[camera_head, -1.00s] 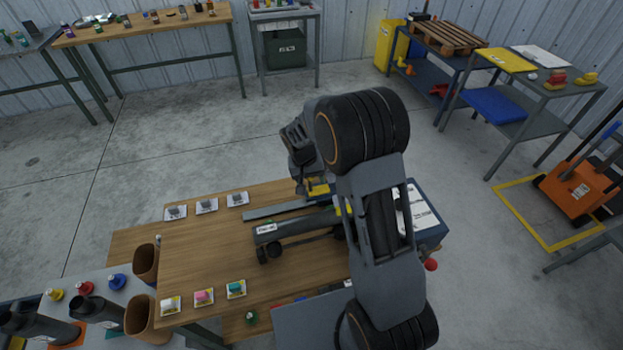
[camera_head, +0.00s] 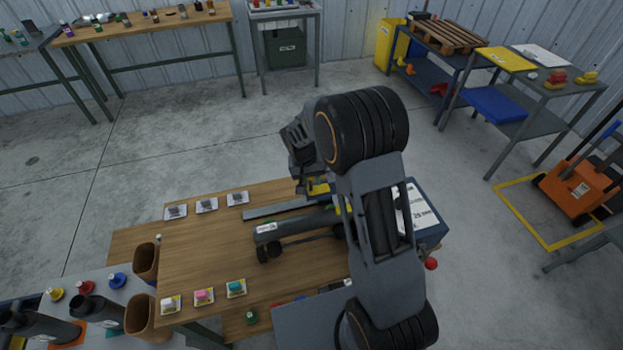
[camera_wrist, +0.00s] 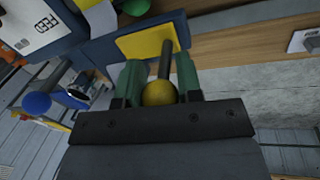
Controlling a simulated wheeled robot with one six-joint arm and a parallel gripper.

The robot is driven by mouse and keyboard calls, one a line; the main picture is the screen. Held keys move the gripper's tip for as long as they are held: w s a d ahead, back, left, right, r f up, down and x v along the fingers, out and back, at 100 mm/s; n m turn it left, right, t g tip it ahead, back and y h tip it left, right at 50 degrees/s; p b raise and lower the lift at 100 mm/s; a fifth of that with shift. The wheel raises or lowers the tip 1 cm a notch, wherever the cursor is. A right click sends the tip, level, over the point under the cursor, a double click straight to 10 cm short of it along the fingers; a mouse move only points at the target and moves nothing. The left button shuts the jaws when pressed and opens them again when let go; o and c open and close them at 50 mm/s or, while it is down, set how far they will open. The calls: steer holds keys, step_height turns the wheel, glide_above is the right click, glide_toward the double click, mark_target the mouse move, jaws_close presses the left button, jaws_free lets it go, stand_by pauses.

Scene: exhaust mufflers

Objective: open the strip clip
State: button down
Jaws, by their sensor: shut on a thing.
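In the wrist view, my gripper (camera_wrist: 158,88) has its two green fingers closed around a yellow ball knob (camera_wrist: 159,93). The knob sits at the end of a dark lever rod (camera_wrist: 166,60), which runs up to a yellow plate (camera_wrist: 140,43) on a dark blue body. I take this lever and plate to be the strip clip. In the head view my gripper is mostly hidden behind my arm; a bit of yellow (camera_head: 318,188) shows beside it at the table's far edge. A flat grey strip (camera_head: 275,210) lies on the table just nearer.
A dark grey muffler (camera_head: 290,224) with a label lies on the wooden table (camera_head: 200,255). A blue ball knob (camera_wrist: 37,103) and a paper sheet (camera_wrist: 35,25) are left of my gripper in the wrist view.

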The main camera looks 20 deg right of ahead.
steer(key=shift+w+r+g+p, duration=0.15)
steer(key=shift+w+g+p, duration=0.05)
steer(key=shift+g+p, duration=0.35)
steer(key=shift+w, duration=0.1)
steer(key=c, duration=0.8)
jaws_free()
steer(key=b+v, duration=0.2)
steer(key=v, duration=1.1)
steer(key=shift+w+a+r, duration=0.1)
steer(key=shift+w+r, duration=0.1)
steer(key=shift+r, duration=0.05)
